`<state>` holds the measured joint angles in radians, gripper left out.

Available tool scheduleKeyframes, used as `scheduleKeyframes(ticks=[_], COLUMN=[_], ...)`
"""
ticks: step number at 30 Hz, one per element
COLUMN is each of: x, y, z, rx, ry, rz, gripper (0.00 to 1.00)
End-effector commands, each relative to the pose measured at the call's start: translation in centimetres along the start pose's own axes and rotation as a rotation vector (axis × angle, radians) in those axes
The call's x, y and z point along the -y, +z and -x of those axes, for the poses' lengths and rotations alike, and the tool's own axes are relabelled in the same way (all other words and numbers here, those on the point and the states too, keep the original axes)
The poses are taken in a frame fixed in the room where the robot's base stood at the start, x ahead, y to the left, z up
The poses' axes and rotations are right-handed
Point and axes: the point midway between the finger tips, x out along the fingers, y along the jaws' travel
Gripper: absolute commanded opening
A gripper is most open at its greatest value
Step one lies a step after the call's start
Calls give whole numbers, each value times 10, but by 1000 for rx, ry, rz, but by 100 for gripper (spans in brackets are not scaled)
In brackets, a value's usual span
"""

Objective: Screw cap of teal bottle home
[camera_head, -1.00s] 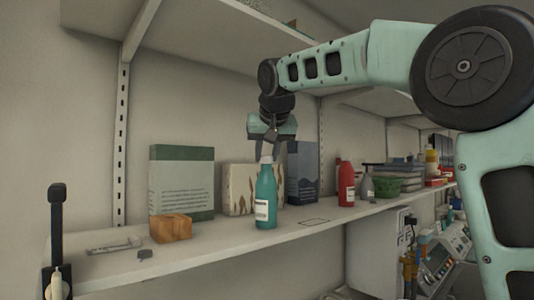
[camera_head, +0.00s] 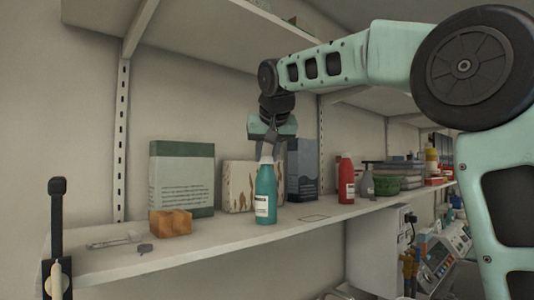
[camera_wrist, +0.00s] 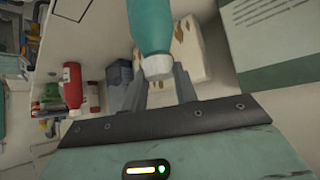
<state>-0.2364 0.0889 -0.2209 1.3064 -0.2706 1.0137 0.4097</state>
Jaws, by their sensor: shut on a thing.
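The teal bottle (camera_head: 265,192) stands upright on the shelf with a white label on its front. Its pale cap (camera_head: 266,160) is on its top, between my gripper's fingertips. My gripper (camera_head: 266,154) points down from above and is shut on the cap. In the wrist view the teal bottle (camera_wrist: 149,22) shows at the top, and its pale cap (camera_wrist: 157,66) sits between the two grey fingers (camera_wrist: 160,84). The thread under the cap is hidden, so how tightly it sits cannot be told.
On the shelf (camera_head: 190,250), an orange-brown block (camera_head: 170,222) and boxes (camera_head: 183,180) stand to the left and behind. A dark box (camera_head: 302,170) is close behind right. A red bottle (camera_head: 346,180) and green bowl (camera_head: 385,184) stand further right.

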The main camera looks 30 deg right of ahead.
Motion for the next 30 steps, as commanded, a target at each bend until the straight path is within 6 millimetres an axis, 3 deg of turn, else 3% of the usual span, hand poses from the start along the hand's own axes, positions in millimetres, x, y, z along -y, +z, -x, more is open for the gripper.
scheduleKeyframes(ticks=[1,3,17,30], x=[0,0,0,0], y=[0,0,0,-2], z=[0,0,1,56], rx=[0,0,0,-3], ry=[0,0,0,-1], rz=[0,0,0,0], gripper=[37,54,52,52])
